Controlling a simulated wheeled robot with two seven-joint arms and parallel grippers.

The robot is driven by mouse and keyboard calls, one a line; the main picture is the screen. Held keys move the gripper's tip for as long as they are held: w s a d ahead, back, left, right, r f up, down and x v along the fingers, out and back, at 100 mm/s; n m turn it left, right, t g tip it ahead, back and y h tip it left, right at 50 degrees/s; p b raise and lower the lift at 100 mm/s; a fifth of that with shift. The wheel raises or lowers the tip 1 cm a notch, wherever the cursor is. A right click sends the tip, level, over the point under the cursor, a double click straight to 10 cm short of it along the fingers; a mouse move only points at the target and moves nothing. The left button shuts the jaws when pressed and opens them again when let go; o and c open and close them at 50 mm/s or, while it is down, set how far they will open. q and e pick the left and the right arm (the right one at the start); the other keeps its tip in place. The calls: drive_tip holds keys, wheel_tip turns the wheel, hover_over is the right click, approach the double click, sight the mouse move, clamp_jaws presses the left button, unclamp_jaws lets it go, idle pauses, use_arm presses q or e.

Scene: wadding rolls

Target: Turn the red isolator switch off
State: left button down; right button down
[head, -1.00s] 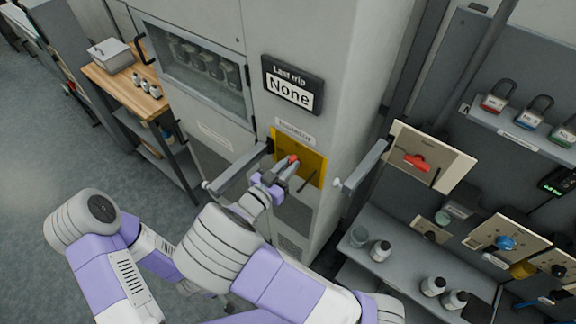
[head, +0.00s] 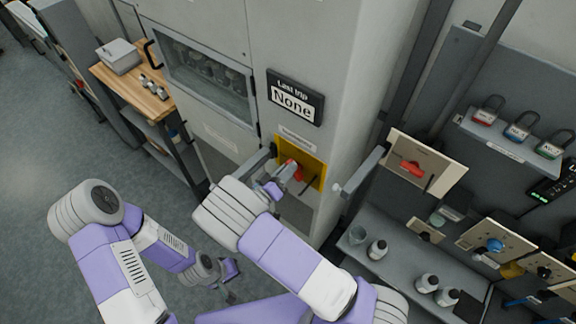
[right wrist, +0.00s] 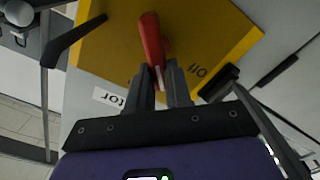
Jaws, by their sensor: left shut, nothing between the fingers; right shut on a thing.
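The red isolator switch handle (head: 298,173) is on a yellow plate (head: 314,168) on the grey cabinet, below a small label. My right gripper (head: 287,175) is at the plate, its fingers closed on the handle. In the right wrist view the red handle (right wrist: 152,38) stands out between the fingertips (right wrist: 160,78), which hide its lower end. Dark lettering, seemingly OFF and upside down, shows on the plate beside it. My left gripper (head: 230,270) is shut and empty, low in front of the cabinet and away from the switch.
Grey bars (head: 360,172) stick out on both sides of the plate. A board with another red handle (head: 412,168) stands to the right, above a shelf of bottles (head: 377,250). Padlocks (head: 518,126) sit on a shelf at far right. A wooden-topped bench (head: 140,92) stands left.

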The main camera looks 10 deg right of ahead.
drive_tip(key=shift+w+a+f+n+p, duration=0.1)
drive_tip(key=shift+f+n+p, duration=0.25)
drive_tip(key=shift+n, duration=1.3)
drive_tip(key=shift+w+a+f+n+p, duration=0.15)
drive_tip(key=shift+n+p, duration=0.4)
drive_tip(key=shift+n, duration=1.05)
drive_tip(key=shift+w+f+n+p, duration=0.1)
drive_tip(key=shift+f+n+p, duration=0.25)
drive_tip(key=shift+n, duration=1.3)
drive_tip(key=shift+r, duration=0.1)
drive_tip(key=c, duration=1)
unclamp_jaws()
drive_tip(key=shift+c, duration=0.2)
drive_tip(key=shift+s, duration=0.1)
drive_tip(key=b+v, duration=0.1)
drive_tip(key=v, duration=0.6)
drive_tip(key=shift+s+a, duration=0.15)
drive_tip(key=shift+a, duration=0.05)
